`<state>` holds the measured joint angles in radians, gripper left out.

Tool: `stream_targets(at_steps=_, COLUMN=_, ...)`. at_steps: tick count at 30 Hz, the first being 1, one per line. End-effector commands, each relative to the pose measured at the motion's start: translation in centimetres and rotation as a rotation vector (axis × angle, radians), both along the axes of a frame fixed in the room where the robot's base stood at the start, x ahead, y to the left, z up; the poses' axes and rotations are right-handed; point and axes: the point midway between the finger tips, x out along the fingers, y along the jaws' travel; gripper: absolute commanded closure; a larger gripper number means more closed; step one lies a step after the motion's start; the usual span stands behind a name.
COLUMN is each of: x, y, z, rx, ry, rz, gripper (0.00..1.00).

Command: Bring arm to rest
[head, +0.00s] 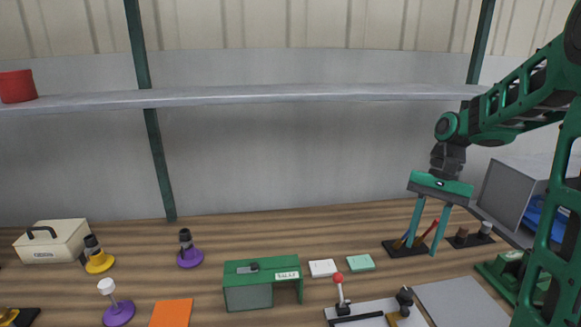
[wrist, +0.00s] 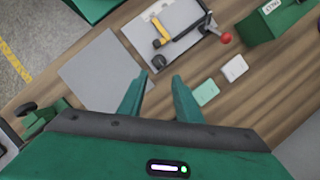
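My gripper (head: 422,246) hangs from the green arm on the right side of the head view, fingers pointing down over the wooden bench. Its two teal fingers are spread apart. The wrist view shows the same fingers (wrist: 160,78) open, with only bench surface visible between them. In the head view a black holder (head: 396,248) with red and blue sticks shows behind and between the fingers. I cannot tell how far the fingertips are above the bench. No hoses are clearly visible.
A green box (head: 248,292), white tile (head: 322,267), mint tile (head: 361,262) and lever board (head: 372,310) sit on the bench (head: 300,245). A grey open box (head: 510,190) stands right of my gripper. A shelf (head: 250,95) crosses the back wall. Purple and yellow stands are left.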

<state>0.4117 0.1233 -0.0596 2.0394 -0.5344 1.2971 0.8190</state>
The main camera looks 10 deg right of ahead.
Motion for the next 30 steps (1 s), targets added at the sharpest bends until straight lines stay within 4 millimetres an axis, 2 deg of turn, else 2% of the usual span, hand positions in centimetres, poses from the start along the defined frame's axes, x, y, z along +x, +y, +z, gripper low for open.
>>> stream_targets(at_steps=5, x=-2.4, y=0.3, z=0.7, rx=-0.028, ry=-0.054, rz=0.021, gripper=0.69)
stream_targets(at_steps=13, x=-9.3, y=-0.1, z=0.9, rx=-0.11, ry=-0.181, rz=0.096, gripper=0.69)
stream_targets(at_steps=21, x=-16.4, y=-1.4, z=-0.5, rx=-0.196, ry=-0.27, rz=0.189, gripper=0.69)
stream_targets(at_steps=25, x=-18.6, y=-1.9, z=-1.3, rx=-0.221, ry=-0.287, rz=0.222, gripper=0.69)
stream_targets(at_steps=30, x=-19.7, y=-2.0, z=-1.7, rx=-0.235, ry=-0.296, rz=0.24, gripper=0.69)
